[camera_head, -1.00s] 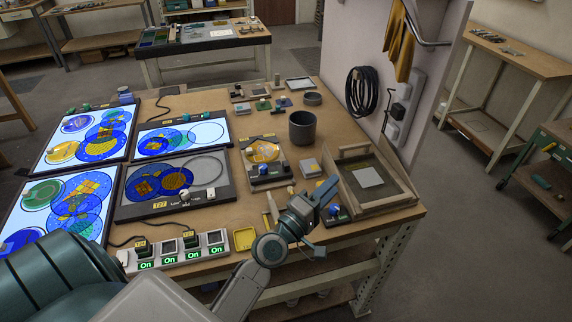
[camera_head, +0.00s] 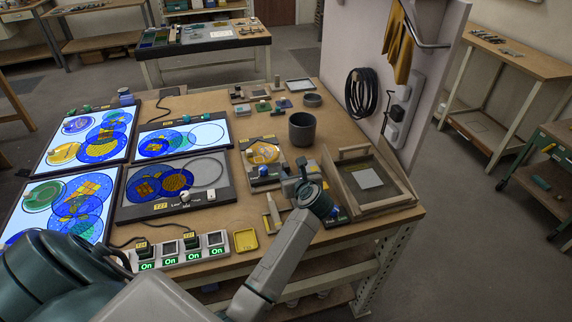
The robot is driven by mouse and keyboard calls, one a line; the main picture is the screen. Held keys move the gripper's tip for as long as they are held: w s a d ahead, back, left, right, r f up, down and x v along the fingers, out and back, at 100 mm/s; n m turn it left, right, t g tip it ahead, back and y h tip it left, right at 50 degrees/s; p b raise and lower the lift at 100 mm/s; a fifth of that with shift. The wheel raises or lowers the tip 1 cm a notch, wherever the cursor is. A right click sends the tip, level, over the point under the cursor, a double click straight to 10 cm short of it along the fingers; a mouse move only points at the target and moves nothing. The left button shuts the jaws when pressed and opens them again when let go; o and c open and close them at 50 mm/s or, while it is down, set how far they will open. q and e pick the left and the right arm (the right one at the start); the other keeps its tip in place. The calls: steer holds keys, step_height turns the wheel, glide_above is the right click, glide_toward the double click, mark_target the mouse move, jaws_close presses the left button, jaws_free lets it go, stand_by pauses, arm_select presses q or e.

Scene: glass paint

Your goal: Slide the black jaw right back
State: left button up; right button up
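A small dark fixture (camera_head: 268,183) with a blue knob (camera_head: 264,171) stands on the workbench, left of my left gripper. An amber round piece (camera_head: 264,153) lies at its far end. A second dark fixture with a blue knob (camera_head: 335,211) is partly hidden behind my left wrist. I cannot tell for sure which dark part is the black jaw. My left gripper (camera_head: 303,174) points away from me over the bench, between the two fixtures. Its fingers are small and mostly hidden by the wrist, so their opening and any contact are unclear. My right gripper is out of view.
A wooden tray (camera_head: 391,203) is close right of the gripper. A dark cup (camera_head: 302,129) stands beyond it. Lit panels (camera_head: 208,129) with coloured glass fill the left.

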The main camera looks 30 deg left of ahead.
mark_target(287, 166)
arm_select(q)
steer(key=p+x, duration=0.2)
steer(key=x, duration=0.5)
steer(key=shift+w+a+r, duration=0.1)
steer(key=shift+w+a, duration=0.1)
steer(key=shift+a, duration=0.05)
steer(key=shift+x, duration=0.8)
steer(key=shift+s, duration=0.1)
jaws_close()
